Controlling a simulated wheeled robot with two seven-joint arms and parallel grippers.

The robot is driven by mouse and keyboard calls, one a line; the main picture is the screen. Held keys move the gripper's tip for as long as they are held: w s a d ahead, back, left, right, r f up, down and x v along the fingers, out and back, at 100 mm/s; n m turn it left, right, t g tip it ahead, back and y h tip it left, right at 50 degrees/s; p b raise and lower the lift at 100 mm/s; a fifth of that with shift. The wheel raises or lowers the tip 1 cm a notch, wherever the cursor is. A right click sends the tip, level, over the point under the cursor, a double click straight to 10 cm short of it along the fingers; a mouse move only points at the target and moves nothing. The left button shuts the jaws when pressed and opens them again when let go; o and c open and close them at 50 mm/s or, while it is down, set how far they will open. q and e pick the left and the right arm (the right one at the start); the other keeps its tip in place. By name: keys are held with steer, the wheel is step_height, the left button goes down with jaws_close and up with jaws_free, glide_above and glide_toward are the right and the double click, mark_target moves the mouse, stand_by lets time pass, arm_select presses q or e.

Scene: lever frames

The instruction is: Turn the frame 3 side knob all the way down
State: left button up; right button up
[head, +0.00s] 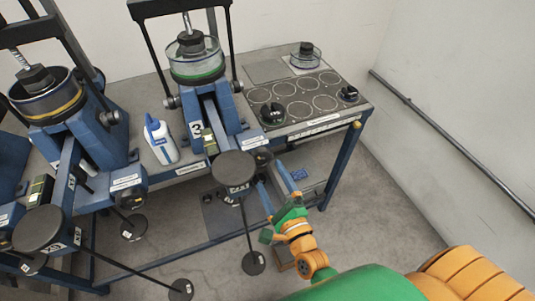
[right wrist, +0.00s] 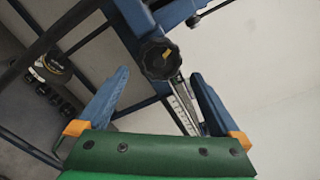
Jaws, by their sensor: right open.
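Frame 3 (head: 208,112) is a blue lever frame marked with a 3, in the middle of the head view. Its black side knob (head: 264,158) is at the right of the frame's lower end, partly hidden by the round lever weight. In the right wrist view the black lobed knob (right wrist: 160,60) is ahead, between the lines of the two fingers. My right gripper (head: 274,183) is open and empty, just below and right of the knob in the head view. Its blue fingers (right wrist: 160,78) seem apart from the knob; the exact gap is unclear. My left gripper is not in view.
A dark round weight (head: 234,167) sits close left of the knob, with a hanging rod and disc (head: 254,263) below. A white-blue bottle (head: 160,140) stands left of frame 3. A bench panel with dishes (head: 305,92) is at right. A wall rail (head: 440,130) runs further right.

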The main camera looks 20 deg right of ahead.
mark_target(262, 161)
steer(key=w+b, duration=0.1)
steer(key=w, duration=0.3)
steer(key=w+b, duration=0.1)
steer(key=w, duration=0.3)
steer(key=shift+a+f, duration=0.15)
steer(key=shift+f, duration=0.05)
steer(key=shift+s+r, duration=0.1)
steer(key=shift+s, duration=0.05)
steer(key=c, duration=0.4)
jaws_close()
